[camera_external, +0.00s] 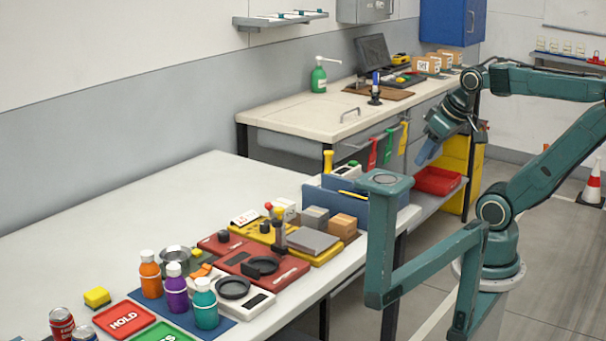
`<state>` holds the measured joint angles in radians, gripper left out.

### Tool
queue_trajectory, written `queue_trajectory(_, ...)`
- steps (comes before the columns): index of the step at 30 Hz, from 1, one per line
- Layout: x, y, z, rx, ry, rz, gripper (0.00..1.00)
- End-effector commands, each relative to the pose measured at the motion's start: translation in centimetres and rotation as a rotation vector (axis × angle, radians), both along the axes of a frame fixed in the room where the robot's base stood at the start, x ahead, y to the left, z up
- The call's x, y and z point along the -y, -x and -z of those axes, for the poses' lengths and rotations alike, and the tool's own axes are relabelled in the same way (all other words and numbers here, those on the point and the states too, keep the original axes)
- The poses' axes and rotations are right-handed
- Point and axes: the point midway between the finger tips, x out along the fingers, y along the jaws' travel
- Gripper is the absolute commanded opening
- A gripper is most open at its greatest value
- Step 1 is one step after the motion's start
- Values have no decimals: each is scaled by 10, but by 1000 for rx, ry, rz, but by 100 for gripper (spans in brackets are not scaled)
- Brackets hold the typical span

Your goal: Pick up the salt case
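Three small brown cardboard cases with white labels stand at the far end of the back bench: a left case (426,65), a middle case (441,60) and a right case (451,56). Their labels are too small to read, so I cannot tell whether one is the salt case. My gripper (425,156) hangs at the end of my bent arm, pointing down and left, in front of the back bench's right side. It is apart from the cases. Its fingers are small and seen from the side, so their opening is unclear.
The near table (120,240) holds orange, purple and teal bottles, cans, signs, scales and blocks. A green pump bottle (318,76), a laptop (373,55) and a brown board (380,91) are on the back bench. A red bin (437,180) sits below. A traffic cone (593,184) stands right.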

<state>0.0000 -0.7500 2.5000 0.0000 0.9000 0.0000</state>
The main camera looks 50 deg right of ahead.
Motion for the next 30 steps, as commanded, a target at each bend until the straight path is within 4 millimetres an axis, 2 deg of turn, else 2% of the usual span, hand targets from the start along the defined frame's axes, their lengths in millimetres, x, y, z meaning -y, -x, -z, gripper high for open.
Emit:
queue_trajectory(10,0,0,0,0,0,0,36)
queue_trajectory(14,0,0,0,0,0,0,60)
queue_trajectory(25,0,-1,0,-3,3,-8,60)
queue_trajectory(30,-2,-10,-2,-25,22,-61,60)
